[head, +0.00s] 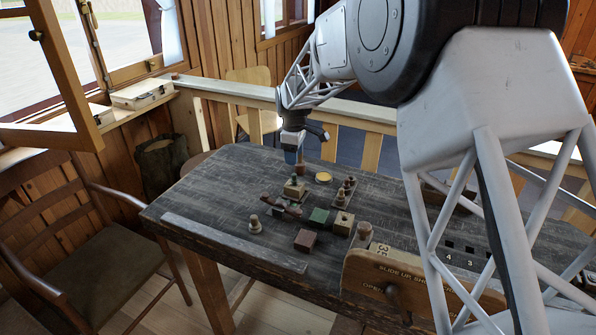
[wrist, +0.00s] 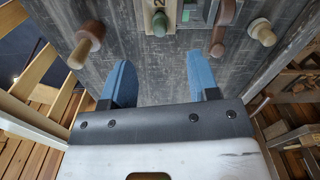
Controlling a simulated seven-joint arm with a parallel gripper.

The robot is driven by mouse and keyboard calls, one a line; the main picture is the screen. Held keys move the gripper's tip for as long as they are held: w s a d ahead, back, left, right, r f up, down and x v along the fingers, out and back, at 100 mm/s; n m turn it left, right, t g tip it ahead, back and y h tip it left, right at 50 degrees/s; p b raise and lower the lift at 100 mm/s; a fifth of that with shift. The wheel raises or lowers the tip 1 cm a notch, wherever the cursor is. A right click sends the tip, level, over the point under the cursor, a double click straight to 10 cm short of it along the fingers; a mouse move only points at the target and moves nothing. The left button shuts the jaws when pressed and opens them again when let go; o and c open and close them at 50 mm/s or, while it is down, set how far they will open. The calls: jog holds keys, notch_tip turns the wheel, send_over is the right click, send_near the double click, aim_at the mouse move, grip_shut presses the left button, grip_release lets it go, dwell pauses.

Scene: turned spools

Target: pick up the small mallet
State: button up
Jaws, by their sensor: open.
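A reddish-brown turned piece (head: 287,207) lies on the dark table and looks like the small mallet. In the wrist view it shows at the upper right (wrist: 224,24), partly cut off by the top edge. My gripper (head: 291,157) is above the far left part of the table, behind the mallet in the head view. In the wrist view its two blue fingers (wrist: 156,84) are apart, with only bare table between them. The mallet is beyond the right finger, not touching it.
A block with a green peg (wrist: 160,22) stands ahead of the fingers. A brown and tan turned piece (wrist: 90,38) is left of them.

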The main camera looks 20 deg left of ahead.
aim_at(300, 162)
jog(key=shift+w+a+f+n, duration=0.3)
jog(key=shift+w+a+n, duration=0.35)
jog(key=shift+w, duration=1.5)
jog(key=shift+w+a+f+n, duration=0.3)
jog(key=shift+w+a+n, duration=0.3)
jog(key=shift+w, duration=1.55)
jog(key=shift+w+a+f+n, duration=0.3)
jog(key=shift+w+a+n, duration=0.3)
jog(key=shift+w, duration=1.55)
jog(key=shift+a+f, duration=0.1)
jog(key=shift+f, duration=1.2)
jog(key=shift+w+f, duration=0.2)
jog(key=shift+f, duration=2.4)
grip_shut()
